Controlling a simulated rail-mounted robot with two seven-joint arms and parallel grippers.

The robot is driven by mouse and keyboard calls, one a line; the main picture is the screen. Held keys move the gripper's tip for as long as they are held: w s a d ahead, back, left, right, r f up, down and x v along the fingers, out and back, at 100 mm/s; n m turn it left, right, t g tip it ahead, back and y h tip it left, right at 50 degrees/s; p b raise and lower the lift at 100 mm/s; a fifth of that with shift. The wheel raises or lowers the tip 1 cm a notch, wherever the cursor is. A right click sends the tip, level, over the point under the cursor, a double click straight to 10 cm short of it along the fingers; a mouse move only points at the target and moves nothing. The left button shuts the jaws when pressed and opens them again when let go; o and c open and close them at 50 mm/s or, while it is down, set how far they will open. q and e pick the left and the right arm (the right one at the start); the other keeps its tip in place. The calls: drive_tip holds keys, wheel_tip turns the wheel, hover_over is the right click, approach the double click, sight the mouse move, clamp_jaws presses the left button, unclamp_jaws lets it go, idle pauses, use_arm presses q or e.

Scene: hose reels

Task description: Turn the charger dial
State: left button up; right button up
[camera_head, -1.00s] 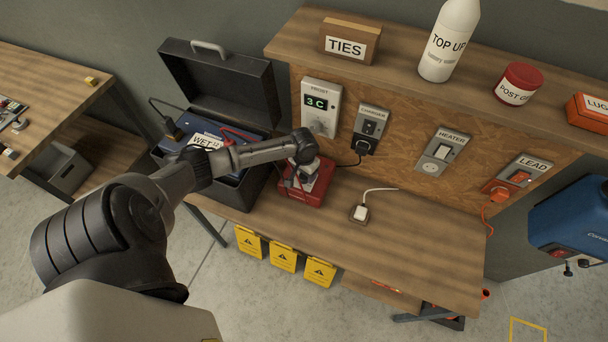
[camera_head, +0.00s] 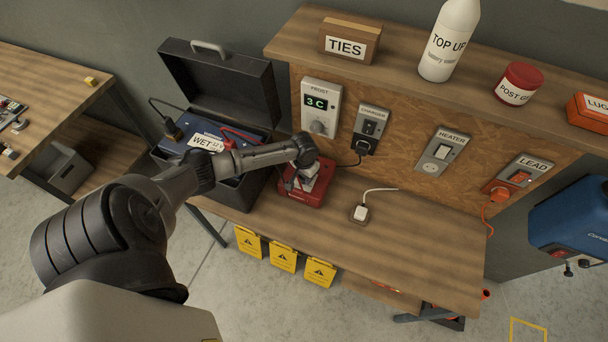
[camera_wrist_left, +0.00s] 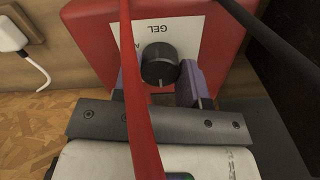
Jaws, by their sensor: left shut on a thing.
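The charger (camera_head: 307,193) is a red box on the bench beside the black case. It also shows in the left wrist view (camera_wrist_left: 92,40). Its dial (camera_wrist_left: 157,62) is a round dark knob on a white label that reads "GEL". My left gripper (camera_head: 302,180) is down at the charger. In the left wrist view its purple-grey fingers (camera_wrist_left: 158,82) stand on either side of the dial and are shut on it. A red cable crosses in front and hides part of the label and the left finger. My right gripper is not in view.
An open black case (camera_head: 228,88) holds a blue battery marked "WET" (camera_head: 207,142). Wall panels "FROST" (camera_head: 320,90), "CHARGER" (camera_head: 370,128) and "HEATER" (camera_head: 443,150) stand behind the bench. A white plug (camera_head: 360,213) lies right of the charger. The bench's right half (camera_head: 430,240) is mostly clear.

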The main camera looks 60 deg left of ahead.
use_arm(q)
drive_tip(key=shift+c, duration=1)
drive_tip(key=shift+r+m, duration=0.1)
drive_tip(key=shift+m, duration=0.2)
drive_tip(key=shift+m+p, duration=0.55)
drive_tip(key=shift+m, duration=0.05)
drive_tip(key=m+p, duration=0.1)
drive_tip(key=m, duration=0.2)
drive_tip(key=shift+m, duration=0.3)
drive_tip(key=m, duration=0.4)
drive_tip(key=shift+p, duration=0.4)
drive_tip(key=shift+m, duration=1.1)
